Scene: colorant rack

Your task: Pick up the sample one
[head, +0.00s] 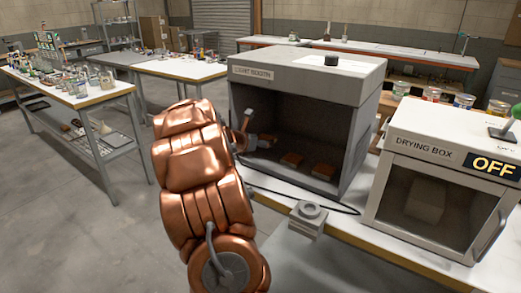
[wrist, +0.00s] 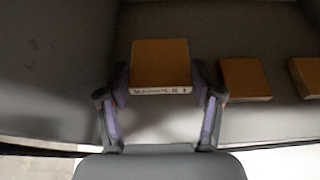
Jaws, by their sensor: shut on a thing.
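My gripper (wrist: 160,95) is shut on an orange-brown sample block (wrist: 160,62) with a white label strip on its near edge. The label text is too small to read. The block sits between the two fingers, and I cannot tell whether it touches the booth floor. Two similar blocks lie to its right on the floor, a middle one (wrist: 244,78) and a right one (wrist: 306,75) cut by the picture edge. In the head view my gripper (head: 262,140) is inside the light booth (head: 303,70) at its left side, and these two blocks show to its right.
The booth's side walls and roof surround my gripper. A drying box (head: 425,150) marked OFF stands to the right on the same bench. A small grey device (head: 308,218) and a black cable lie in front of the booth. Benches with lab items stand behind.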

